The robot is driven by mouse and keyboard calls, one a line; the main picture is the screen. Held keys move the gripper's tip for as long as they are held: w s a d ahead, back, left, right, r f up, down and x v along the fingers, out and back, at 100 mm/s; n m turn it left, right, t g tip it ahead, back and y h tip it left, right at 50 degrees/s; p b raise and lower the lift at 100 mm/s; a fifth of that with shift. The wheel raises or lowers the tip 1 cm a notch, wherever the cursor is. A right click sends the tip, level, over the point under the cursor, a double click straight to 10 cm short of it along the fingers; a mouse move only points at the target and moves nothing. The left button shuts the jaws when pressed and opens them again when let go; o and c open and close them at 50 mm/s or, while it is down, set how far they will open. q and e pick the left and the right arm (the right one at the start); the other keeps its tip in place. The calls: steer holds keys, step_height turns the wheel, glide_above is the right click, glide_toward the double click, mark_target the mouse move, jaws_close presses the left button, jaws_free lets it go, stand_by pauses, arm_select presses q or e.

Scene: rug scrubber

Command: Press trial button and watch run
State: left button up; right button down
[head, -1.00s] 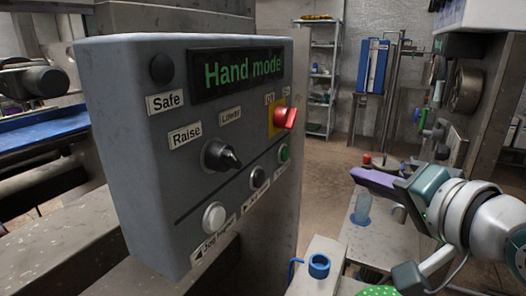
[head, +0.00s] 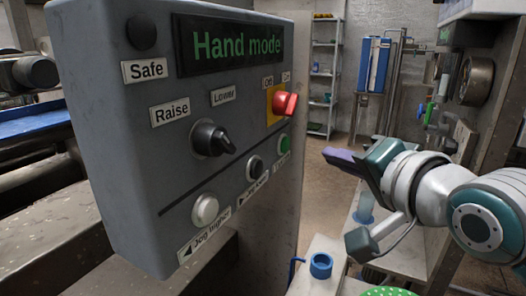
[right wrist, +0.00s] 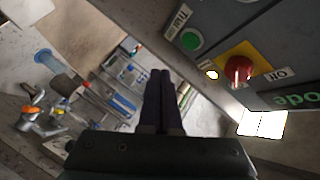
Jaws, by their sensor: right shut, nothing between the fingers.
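The grey control panel (head: 95,100) fills the left of the head view, its display (head: 228,44) reading "Hand mode". A green button (head: 284,142) sits at the panel's right edge, its label too small to read there. The green button also shows in the right wrist view (right wrist: 190,41) with an upside-down label that seems to start with "Trial". My right gripper (head: 338,156) is shut and empty, to the right of the panel and apart from it. Its dark fingers (right wrist: 162,76) point past the button in the right wrist view. My left gripper is not in view.
Near the green button are a red switch (head: 286,103) on a yellow plate, a black selector knob (head: 210,139), a black button (head: 256,168) and a white button (head: 205,210). Open floor shows behind my right gripper.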

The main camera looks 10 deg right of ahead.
mark_target(285, 145)
steer(key=w+a, duration=0.1)
steer(key=w+a+b, duration=0.1)
steer(key=a, duration=0.1)
steer(key=shift+w+a, duration=0.25)
steer(key=shift+a, duration=0.05)
stand_by(0.4)
stand_by(0.8)
stand_by(0.7)
steer(key=shift+w+a, duration=0.25)
steer(key=shift+a, duration=0.1)
